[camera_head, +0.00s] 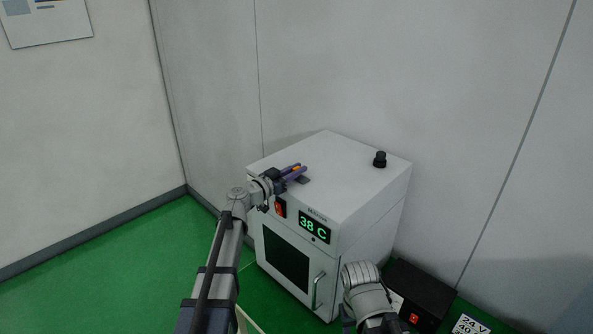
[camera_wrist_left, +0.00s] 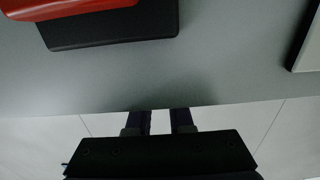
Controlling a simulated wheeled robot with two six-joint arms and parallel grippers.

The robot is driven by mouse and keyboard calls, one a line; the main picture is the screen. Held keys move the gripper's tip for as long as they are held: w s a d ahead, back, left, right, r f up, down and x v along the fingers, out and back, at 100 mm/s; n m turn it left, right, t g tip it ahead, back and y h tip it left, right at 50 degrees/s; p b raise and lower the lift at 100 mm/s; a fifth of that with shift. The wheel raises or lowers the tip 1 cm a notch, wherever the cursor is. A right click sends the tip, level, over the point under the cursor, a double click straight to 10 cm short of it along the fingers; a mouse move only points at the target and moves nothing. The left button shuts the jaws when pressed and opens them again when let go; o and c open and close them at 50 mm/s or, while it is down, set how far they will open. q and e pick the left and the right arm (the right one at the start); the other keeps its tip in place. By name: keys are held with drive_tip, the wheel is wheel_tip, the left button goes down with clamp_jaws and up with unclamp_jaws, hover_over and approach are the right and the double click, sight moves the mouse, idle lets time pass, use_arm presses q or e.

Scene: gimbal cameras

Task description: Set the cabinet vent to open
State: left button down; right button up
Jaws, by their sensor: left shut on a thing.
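The white cabinet (camera_head: 372,190) stands in the corner with a green "38 C" display (camera_head: 314,227) and a red switch (camera_head: 280,208) on its front. My left gripper (camera_head: 297,171) is over the front left of the cabinet's top, its fingers shut on a small orange tab (camera_head: 296,168). A dark flat plate (camera_head: 303,180) shows beside the fingers; I cannot read the vent's setting. The red switch (camera_wrist_left: 70,8) shows there too.
A black knob (camera_head: 380,159) stands on the cabinet's top at the back right. The front door has a dark window (camera_head: 285,259) and a handle (camera_head: 318,291). A black box (camera_head: 422,290) with a red switch sits at the right. Walls close in behind.

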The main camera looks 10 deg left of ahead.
sight(312, 185)
use_arm(q)
drive_tip(key=s+d, duration=0.2)
drive_tip(key=d, duration=0.1)
drive_tip(key=s+d, duration=0.1)
drive_tip(key=d, duration=0.1)
drive_tip(key=shift+s+d, duration=0.25)
drive_tip(key=shift+s, duration=0.1)
drive_tip(key=shift+a, duration=0.1)
drive_tip(key=c, duration=0.8)
unclamp_jaws()
drive_tip(key=v, duration=0.7)
drive_tip(key=shift+s+a, duration=0.2)
drive_tip(key=shift+s, duration=0.1)
